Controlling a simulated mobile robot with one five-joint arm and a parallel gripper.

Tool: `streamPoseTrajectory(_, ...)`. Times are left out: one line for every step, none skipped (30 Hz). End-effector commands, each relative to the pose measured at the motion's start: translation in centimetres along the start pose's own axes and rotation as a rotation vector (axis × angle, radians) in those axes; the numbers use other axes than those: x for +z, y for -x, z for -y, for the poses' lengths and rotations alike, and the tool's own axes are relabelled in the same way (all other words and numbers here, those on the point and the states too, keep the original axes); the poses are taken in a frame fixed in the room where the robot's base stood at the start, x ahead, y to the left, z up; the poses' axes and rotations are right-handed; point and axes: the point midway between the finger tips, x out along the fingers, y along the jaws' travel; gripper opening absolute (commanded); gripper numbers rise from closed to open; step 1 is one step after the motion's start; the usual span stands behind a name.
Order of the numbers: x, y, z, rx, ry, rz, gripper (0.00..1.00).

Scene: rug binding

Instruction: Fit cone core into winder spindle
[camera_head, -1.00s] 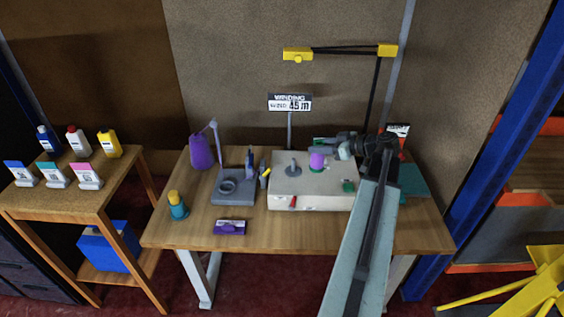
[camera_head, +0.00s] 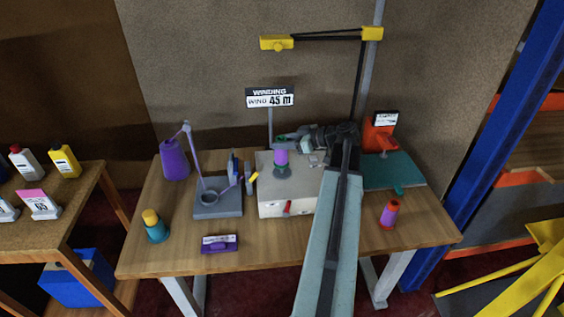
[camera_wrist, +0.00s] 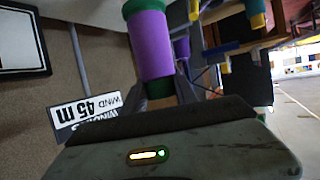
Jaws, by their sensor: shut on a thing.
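My gripper (camera_head: 292,150) reaches in from the right and is shut on the core. In the wrist view the core (camera_wrist: 152,45) shows large, purple with green ends, at my gripper (camera_wrist: 160,92). Its far side is hidden, and my arm covers the right part of the winder.
A grey stand with a ring (camera_head: 217,211) and thin post is left of the winder. A red-purple cone (camera_head: 389,214) and teal board (camera_head: 395,172) are right. The sign (camera_head: 270,97) stands behind.

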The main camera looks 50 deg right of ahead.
Motion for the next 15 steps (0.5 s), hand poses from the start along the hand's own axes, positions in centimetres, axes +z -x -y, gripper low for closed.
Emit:
streamPoseTrajectory(0.2,-0.1,0.0,0.000,0.000,0.000,0.00)
streamPoseTrajectory(0.1,-0.1,0.0,0.000,0.000,0.000,0.00)
streamPoseTrajectory(0.3,-0.1,0.0,0.000,0.000,0.000,0.00)
streamPoseTrajectory(0.6,-0.2,0.0,0.000,0.000,0.000,0.00)
streamPoseTrajectory(1.0,-0.4,0.0,0.000,0.000,0.000,0.00)
streamPoseTrajectory(1.7,-0.7,0.0,0.001,0.000,0.000,0.00)
streamPoseTrajectory(2.2,-0.9,0.0,0.001,0.000,0.000,0.00)
streamPoseTrajectory(2.8,-1.1,0.0,0.001,0.000,0.000,0.00)
streamPoseTrajectory(3.4,-1.4,0.0,0.001,0.000,0.000,0.00)
streamPoseTrajectory(3.7,-1.5,0.0,0.001,0.000,0.000,0.00)
streamPoseTrajectory(3.9,-1.5,0.0,0.001,0.000,0.000,0.00)
streamPoseTrajectory(3.8,-1.5,0.0,0.001,-0.001,0.000,0.00)
streamPoseTrajectory(3.7,-1.4,0.0,0.001,-0.001,0.000,0.00)
streamPoseTrajectory(3.5,-1.4,0.0,0.001,-0.001,0.000,0.00)
streamPoseTrajectory(3.4,-1.3,-0.1,0.001,-0.001,0.000,0.00)
